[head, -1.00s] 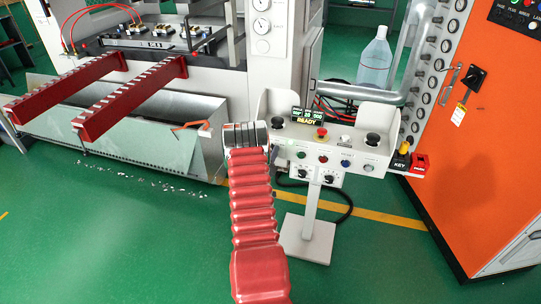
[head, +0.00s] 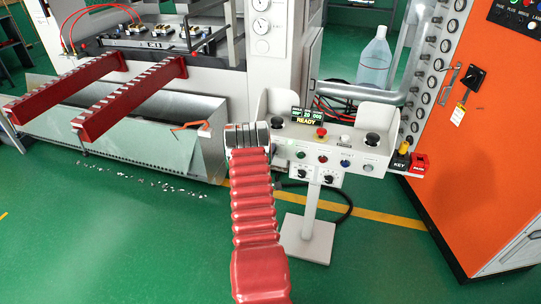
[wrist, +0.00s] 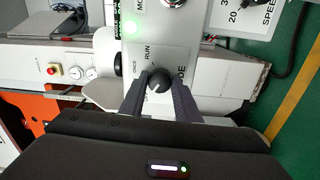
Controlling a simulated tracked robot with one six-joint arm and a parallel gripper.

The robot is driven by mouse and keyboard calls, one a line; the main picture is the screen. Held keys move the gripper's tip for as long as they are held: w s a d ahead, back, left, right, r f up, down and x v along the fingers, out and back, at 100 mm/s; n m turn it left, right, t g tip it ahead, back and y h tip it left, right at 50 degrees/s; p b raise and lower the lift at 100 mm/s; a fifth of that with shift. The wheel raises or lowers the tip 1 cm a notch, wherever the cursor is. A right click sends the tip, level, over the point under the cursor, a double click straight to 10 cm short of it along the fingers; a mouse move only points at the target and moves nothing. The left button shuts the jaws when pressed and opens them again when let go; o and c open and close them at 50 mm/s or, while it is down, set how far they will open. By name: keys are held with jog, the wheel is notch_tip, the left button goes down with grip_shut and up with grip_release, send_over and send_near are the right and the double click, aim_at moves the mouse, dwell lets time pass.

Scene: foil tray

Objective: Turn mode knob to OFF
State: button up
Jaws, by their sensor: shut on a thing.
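The mode knob (wrist: 160,79) is a black round knob on a pale panel marked MODE, in the middle of the wrist view. RUN is printed above it in that view, and other lettering is partly covered. My gripper (wrist: 159,86) has its two dark fingers on either side of the knob and is shut on it. I cannot read clearly where the knob points. In the head view my red arm hides the gripper and this knob. The white control console (head: 340,158) stands just right of my arm there, its display reading READY.
A red mushroom button (head: 321,132), black knobs and coloured buttons sit on the console near my arm. A key box (head: 401,160) and red block are at its right end. The orange cabinet (head: 440,150) stands to the right. Red racks (head: 130,105) reach out at the left.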

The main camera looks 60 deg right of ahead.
jog(key=shift+w, duration=0.15)
dwell(0.3)
jog(key=o, duration=1)
jog(key=shift+o, duration=0.2)
jog(key=s+a, duration=0.2)
jog(key=a, duration=1.1)
jog(key=shift+a+f, duration=0.3)
jog(key=shift+a, duration=0.05)
jog(key=shift+s, duration=0.1)
